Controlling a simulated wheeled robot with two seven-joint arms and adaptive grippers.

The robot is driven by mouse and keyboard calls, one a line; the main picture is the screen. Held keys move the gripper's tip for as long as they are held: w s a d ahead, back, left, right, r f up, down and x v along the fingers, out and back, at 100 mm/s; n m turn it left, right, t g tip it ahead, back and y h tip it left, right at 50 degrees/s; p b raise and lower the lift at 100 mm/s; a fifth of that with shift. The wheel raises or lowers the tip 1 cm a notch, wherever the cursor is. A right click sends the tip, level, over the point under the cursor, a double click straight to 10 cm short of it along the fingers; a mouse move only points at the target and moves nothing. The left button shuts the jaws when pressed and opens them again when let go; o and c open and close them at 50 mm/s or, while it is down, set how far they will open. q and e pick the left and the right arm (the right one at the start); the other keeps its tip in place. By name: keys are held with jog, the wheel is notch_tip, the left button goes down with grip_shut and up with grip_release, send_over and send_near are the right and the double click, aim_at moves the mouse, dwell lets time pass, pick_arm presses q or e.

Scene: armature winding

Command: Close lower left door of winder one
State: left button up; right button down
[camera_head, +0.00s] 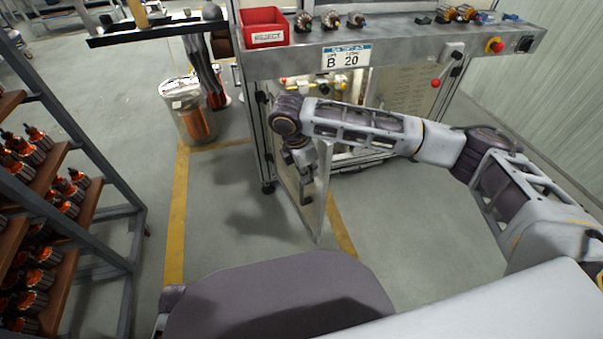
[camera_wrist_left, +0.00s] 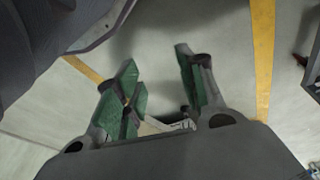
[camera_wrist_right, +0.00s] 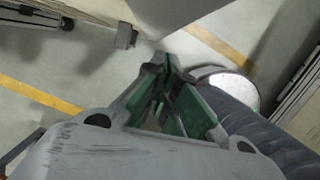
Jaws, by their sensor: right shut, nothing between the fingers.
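The lower left door (camera_head: 322,190) of the winder (camera_head: 262,130) stands open in the head view, seen nearly edge-on and swung out over the floor toward me. My right arm reaches across the front of the winder. My right gripper (camera_head: 304,190) hangs down at the left face of the door, close to it; I cannot tell whether they touch. In the right wrist view its green-padded fingers (camera_wrist_right: 166,66) are together and empty. My left gripper (camera_wrist_left: 156,62) shows only in its own wrist view, open and empty above the floor.
A red bin (camera_head: 264,28) and several armatures sit on the winder's top. A clear drum with copper wire (camera_head: 188,110) stands left of the winder. A rack of armatures (camera_head: 60,200) lines the left side. The floor between rack and door is clear.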

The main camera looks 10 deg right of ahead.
pick_arm(q)
jog(key=shift+w+d+r, duration=0.1)
jog(key=shift+w+r, duration=0.2)
jog(key=shift+r, duration=0.25)
pick_arm(e)
jog(key=shift+w+d, duration=0.2)
jog(key=shift+d, duration=0.65)
pick_arm(q)
jog(key=shift+s+f, duration=0.1)
pick_arm(e)
jog(key=shift+d, duration=0.25)
